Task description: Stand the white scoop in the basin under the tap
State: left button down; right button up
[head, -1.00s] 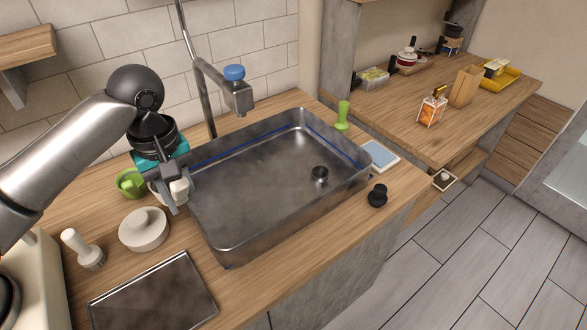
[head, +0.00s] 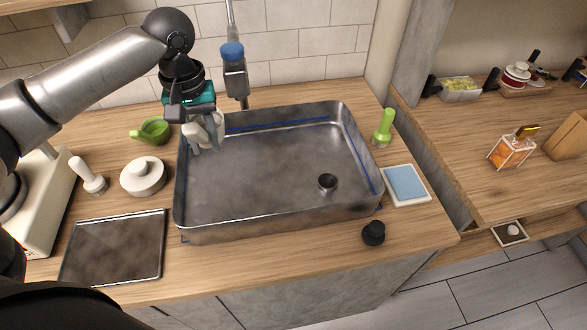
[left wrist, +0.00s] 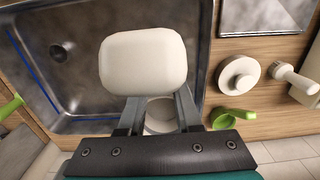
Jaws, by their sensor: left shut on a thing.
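The white scoop (left wrist: 143,60) is held between the fingers of my left gripper (left wrist: 155,108) in the left wrist view. It also shows in the head view (head: 208,128), partly hidden by the fingers. My left gripper (head: 203,145) is shut on it above the left end of the metal basin (head: 270,218). The gap between scoop and basin floor cannot be told. The tap (head: 235,75) with a blue top stands behind the basin. My right gripper is not in view.
A green scoop-like cup (head: 152,131), a white lidded pot (head: 143,177) and a white-handled brush (head: 88,176) stand left of the basin. A dark tray (head: 115,248) lies in front of them. A black knob-like thing (head: 373,233) and a blue-white pad (head: 407,185) lie to the right.

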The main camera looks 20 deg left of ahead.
pick_arm(q)
jog(key=shift+f, duration=0.25)
notch_tip(320, 180, down, 14)
jog(key=shift+r+b, duration=0.1)
jog(key=shift+b, duration=1.05)
jog(key=d, duration=0.1)
jog(key=w+d, duration=0.2)
jog(key=shift+d+r, duration=0.15)
jog(key=shift+r, duration=0.1)
jog(key=shift+w+d, duration=0.4)
jog(key=shift+d, duration=0.15)
jog(key=shift+w+d+f, duration=0.2)
jog(key=shift+w+d, duration=0.15)
jog(key=shift+d, duration=0.25)
jog(key=shift+w+d+f, duration=0.2)
jog(key=shift+w+d, duration=0.15)
jog(key=shift+d, duration=0.25)
jog(key=shift+a+f, duration=0.1)
jog(key=shift+f, duration=0.1)
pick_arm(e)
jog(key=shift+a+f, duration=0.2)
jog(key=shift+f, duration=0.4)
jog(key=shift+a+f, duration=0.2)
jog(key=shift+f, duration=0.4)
pick_arm(q)
jog(key=shift+f, duration=0.1)
